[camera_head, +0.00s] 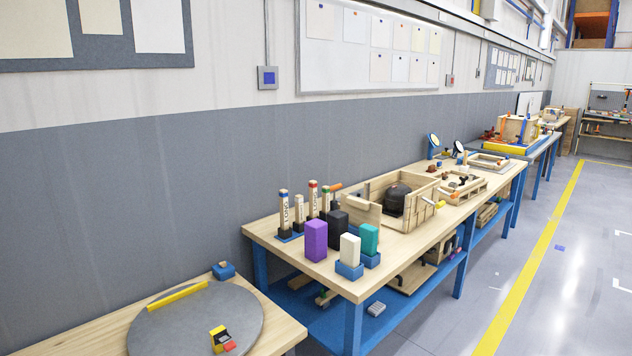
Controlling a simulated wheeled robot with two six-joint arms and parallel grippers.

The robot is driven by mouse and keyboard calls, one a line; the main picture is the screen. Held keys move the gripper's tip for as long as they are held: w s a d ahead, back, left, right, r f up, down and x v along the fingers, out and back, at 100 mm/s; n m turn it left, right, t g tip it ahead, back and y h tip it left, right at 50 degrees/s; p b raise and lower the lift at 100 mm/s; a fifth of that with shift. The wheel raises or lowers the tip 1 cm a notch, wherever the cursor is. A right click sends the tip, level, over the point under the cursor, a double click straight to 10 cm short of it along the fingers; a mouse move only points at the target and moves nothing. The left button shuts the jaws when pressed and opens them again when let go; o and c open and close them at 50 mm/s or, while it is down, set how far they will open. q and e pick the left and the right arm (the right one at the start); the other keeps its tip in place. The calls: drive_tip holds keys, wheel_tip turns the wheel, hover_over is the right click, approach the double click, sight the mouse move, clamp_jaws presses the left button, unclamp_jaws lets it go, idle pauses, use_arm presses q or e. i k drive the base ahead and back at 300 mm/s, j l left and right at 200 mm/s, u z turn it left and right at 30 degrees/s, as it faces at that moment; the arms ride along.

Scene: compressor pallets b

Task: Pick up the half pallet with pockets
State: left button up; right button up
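A low, small wooden pallet (466,194) lies on the long wooden-topped table, right of the open wooden crate. It has raised edges, and a few small dark parts show in it. It looks like the half pallet with pockets, but its pockets are too small to make out clearly. A flatter wooden frame (490,166) lies behind it near the table's far end. I cannot tell for certain which of the two is the half pallet. Neither of my grippers is in view.
The open wooden crate (360,215) holds a dark rounded compressor (397,199). Purple (316,241), white (349,249) and teal (369,239) blocks stand at the table's near end. A round grey turntable (190,325) is on the nearest table.

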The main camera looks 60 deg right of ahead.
sight(475, 184)
drive_tip(key=l+z, duration=0.1)
drive_tip(key=z, duration=0.75)
drive_tip(key=l+z, duration=0.15)
drive_tip(key=z, duration=0.25)
drive_tip(key=i+l+z, duration=0.45)
drive_tip(key=l, duration=0.15)
drive_tip(key=i+l+z, duration=0.3)
drive_tip(key=l+z, duration=0.15)
drive_tip(key=i+l+z, duration=0.45)
drive_tip(key=i+l, duration=0.2)
drive_tip(key=i, duration=0.25)
drive_tip(key=i+l, duration=0.25)
drive_tip(key=i, duration=0.15)
drive_tip(key=i+l, duration=0.2)
drive_tip(key=i, duration=0.25)
drive_tip(key=i+l, duration=0.2)
drive_tip(key=l, duration=0.15)
drive_tip(key=i+l+u, duration=0.15)
drive_tip(key=i+l, duration=0.25)
drive_tip(key=l, duration=0.35)
drive_tip(key=i+l+u, duration=0.15)
drive_tip(key=l, duration=0.25)
drive_tip(key=i+l, duration=0.25)
drive_tip(key=l, duration=0.15)
drive_tip(key=u, duration=0.05)
